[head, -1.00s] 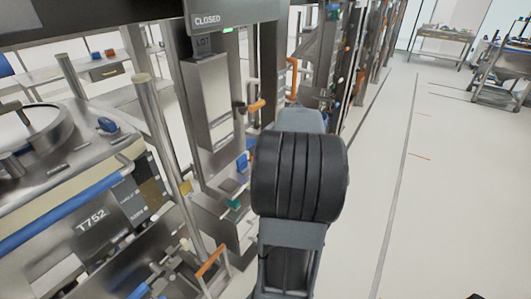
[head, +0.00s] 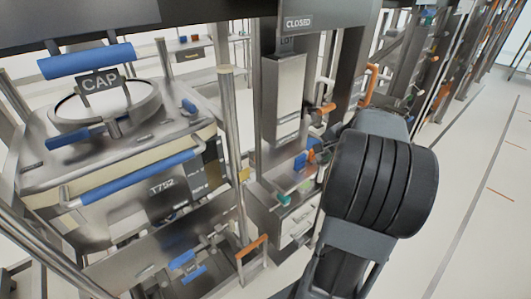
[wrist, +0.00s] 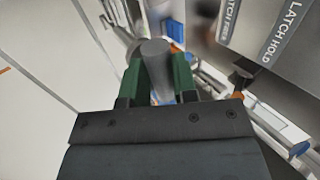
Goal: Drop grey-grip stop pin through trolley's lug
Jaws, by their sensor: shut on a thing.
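My gripper (wrist: 159,82) has green fingers and is shut on the grey-grip stop pin (wrist: 154,58) in the wrist view. The rounded grey grip sits between the fingers; how far the pin reaches beyond it is hard to tell. In the head view my arm hides the gripper and pin. The trolley (head: 95,160), marked T752, stands at left in the head view, with a blue push bar (head: 135,178) and a lidded vessel (head: 105,105) marked CAP. I cannot make out the trolley's lug for certain.
A metal post (head: 231,130) and a column with a CLOSED sign (head: 298,23) stand between the trolley and my arm. An orange handle (head: 252,246) is low beside the trolley. Latch labels (wrist: 281,32) show at right in the wrist view. Open floor (head: 470,200) lies at right.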

